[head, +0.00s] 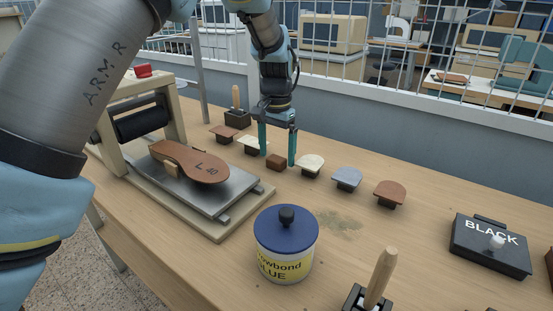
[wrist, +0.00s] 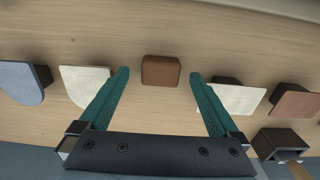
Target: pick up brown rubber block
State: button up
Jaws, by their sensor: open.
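The brown rubber block (head: 276,162) is a small dark brown block on the wooden table, in the row of small pieces behind the press. In the wrist view the block (wrist: 160,71) lies centred between the fingertips, with a gap on each side. My gripper (head: 279,158) has two teal fingers and is open around the block in the head view. In the wrist view my gripper (wrist: 160,76) is open and empty, with neither finger touching the block. The fingers' exact height over the table is hard to tell.
A cream piece (head: 310,164) stands close right of the block, another cream piece (head: 251,145) close left. A press with a sole-shaped plate (head: 195,163) stands at left. A blue-lidded glue tub (head: 285,255) and a black box (head: 490,250) stand nearer.

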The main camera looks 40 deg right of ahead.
aim_at(276, 158)
jog(key=shift+f, duration=0.9)
jog(key=c, duration=1.4)
notch_tip(276, 158, up, 10)
jog(key=shift+b, duration=1.05)
jog(key=shift+c, duration=0.2)
